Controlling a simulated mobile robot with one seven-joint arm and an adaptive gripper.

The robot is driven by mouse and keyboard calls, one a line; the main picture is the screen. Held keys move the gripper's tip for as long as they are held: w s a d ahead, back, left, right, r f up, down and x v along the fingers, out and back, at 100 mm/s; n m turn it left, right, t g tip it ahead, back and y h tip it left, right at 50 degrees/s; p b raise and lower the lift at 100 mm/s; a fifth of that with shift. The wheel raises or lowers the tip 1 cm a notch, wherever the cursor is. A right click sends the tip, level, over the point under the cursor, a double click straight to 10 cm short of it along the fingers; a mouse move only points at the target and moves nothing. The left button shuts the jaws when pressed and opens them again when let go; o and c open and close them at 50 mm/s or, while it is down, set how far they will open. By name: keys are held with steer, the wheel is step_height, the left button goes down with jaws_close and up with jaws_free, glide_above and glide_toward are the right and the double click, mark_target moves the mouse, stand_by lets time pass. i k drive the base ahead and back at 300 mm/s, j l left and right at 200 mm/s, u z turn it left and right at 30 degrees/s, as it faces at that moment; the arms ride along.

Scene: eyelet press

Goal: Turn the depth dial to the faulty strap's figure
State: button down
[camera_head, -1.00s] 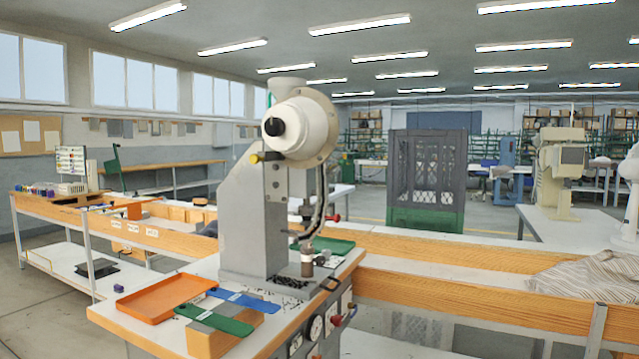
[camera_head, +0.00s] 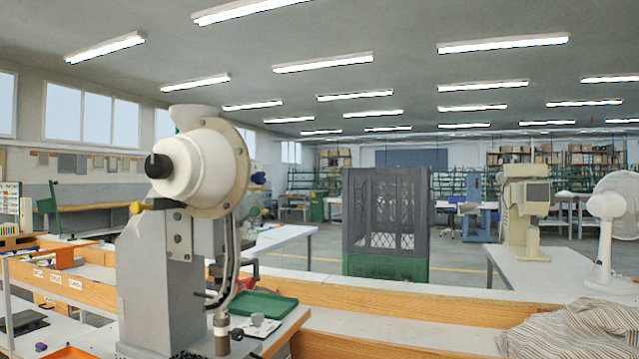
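The eyelet press (camera_head: 165,265) stands at the left, with a grey column and a round white head (camera_head: 205,165). A black knob (camera_head: 158,166) sticks out of the head's left side. A black-handled screw (camera_head: 236,334) shows low on the press, beside its lower tool (camera_head: 221,332). I cannot tell which part is the depth dial, and no figures are readable. The straps and the bench front with its gauge are out of the picture now. My gripper is not in view.
A green tray (camera_head: 262,306) lies behind the press's lower tool. An orange tray's edge (camera_head: 68,353) shows at the bottom left. A wooden-edged bench (camera_head: 400,343) runs to the right, with striped cloth (camera_head: 565,332) on it. A grey-green crate (camera_head: 387,225) stands behind.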

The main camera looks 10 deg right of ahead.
mark_target(260, 178)
steer(key=i+l+z, duration=0.45)
steer(key=i+z, duration=0.45)
steer(key=i+l+u, duration=0.1)
steer(key=i+u, duration=0.35)
steer(key=i+l+u, duration=0.15)
steer(key=u, duration=0.35)
steer(key=i+l+u, duration=0.3)
steer(key=u, duration=0.15)
steer(key=i+l+u, duration=0.2)
steer(key=l+u, duration=0.25)
steer(key=i+l+u, duration=0.15)
steer(key=l+u, duration=0.3)
